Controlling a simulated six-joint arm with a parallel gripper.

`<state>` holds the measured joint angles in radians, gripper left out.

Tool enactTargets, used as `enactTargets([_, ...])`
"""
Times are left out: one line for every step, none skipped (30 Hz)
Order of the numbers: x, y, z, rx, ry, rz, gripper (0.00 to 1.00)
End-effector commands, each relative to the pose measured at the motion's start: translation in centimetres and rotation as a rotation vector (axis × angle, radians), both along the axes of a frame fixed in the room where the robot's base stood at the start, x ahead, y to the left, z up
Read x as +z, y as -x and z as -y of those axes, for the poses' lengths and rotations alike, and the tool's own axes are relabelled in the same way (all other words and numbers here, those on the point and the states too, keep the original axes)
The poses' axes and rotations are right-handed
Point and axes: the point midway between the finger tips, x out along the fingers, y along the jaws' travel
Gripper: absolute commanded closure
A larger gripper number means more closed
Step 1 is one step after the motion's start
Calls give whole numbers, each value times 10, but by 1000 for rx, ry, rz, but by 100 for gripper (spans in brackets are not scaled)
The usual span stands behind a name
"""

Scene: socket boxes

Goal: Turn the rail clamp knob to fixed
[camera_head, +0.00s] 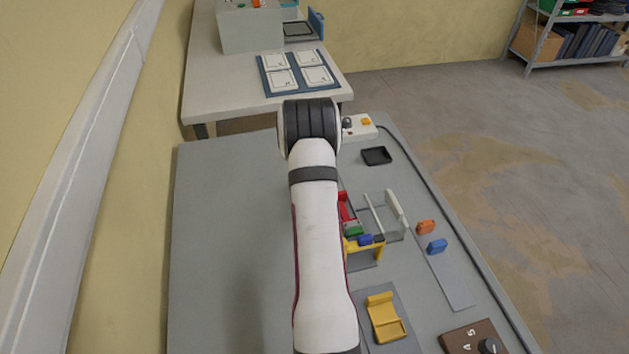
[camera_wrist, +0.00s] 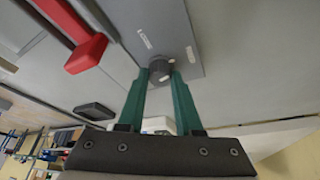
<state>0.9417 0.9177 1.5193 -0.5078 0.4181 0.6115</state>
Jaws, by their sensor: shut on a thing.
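In the wrist view, a dark round knob (camera_wrist: 160,66) stands on a grey plate (camera_wrist: 163,18) that carries small white marks. The marks are too small to read, so I cannot tell which setting the knob is at. My gripper (camera_wrist: 159,78) has green fingers, one on each side of the knob, and is shut on it. In the head view, my arm covers the gripper and the knob.
A red bar (camera_wrist: 86,52) lies close to the fingers on the left in the wrist view. In the head view, a clear-walled box (camera_head: 385,216), a black tray (camera_head: 376,156) and a yellow holder (camera_head: 385,318) stand right of my arm. The table's left part (camera_head: 230,240) is clear.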

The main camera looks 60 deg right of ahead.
Motion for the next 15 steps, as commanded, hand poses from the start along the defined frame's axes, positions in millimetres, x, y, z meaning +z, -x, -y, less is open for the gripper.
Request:
enactTargets([1,-2,0,-29,2,1,100])
enactTargets([1,-2,0,-52,2,1,100])
enactTargets([1,-2,0,-79,2,2,100])
enactTargets([1,-2,0,-98,2,2,100])
enactTargets([1,-2,0,-117,2,1,100])
enactTargets([1,-2,0,-140,1,2,100])
enactTargets([1,-2,0,-155,2,2,100])
enactTargets([1,-2,0,-170,1,2,100])
enactTargets([0,-2,0,-190,1,2,100])
enactTargets([0,-2,0,-201,1,2,100])
enactTargets([0,-2,0,-211,1,3,100])
enactTargets([0,-2,0,-225,0,1,100])
enactTargets([0,-2,0,-234,0,2,100])
enactTargets([0,-3,0,-243,0,2,100])
enactTargets([0,-3,0,-251,0,3,100])
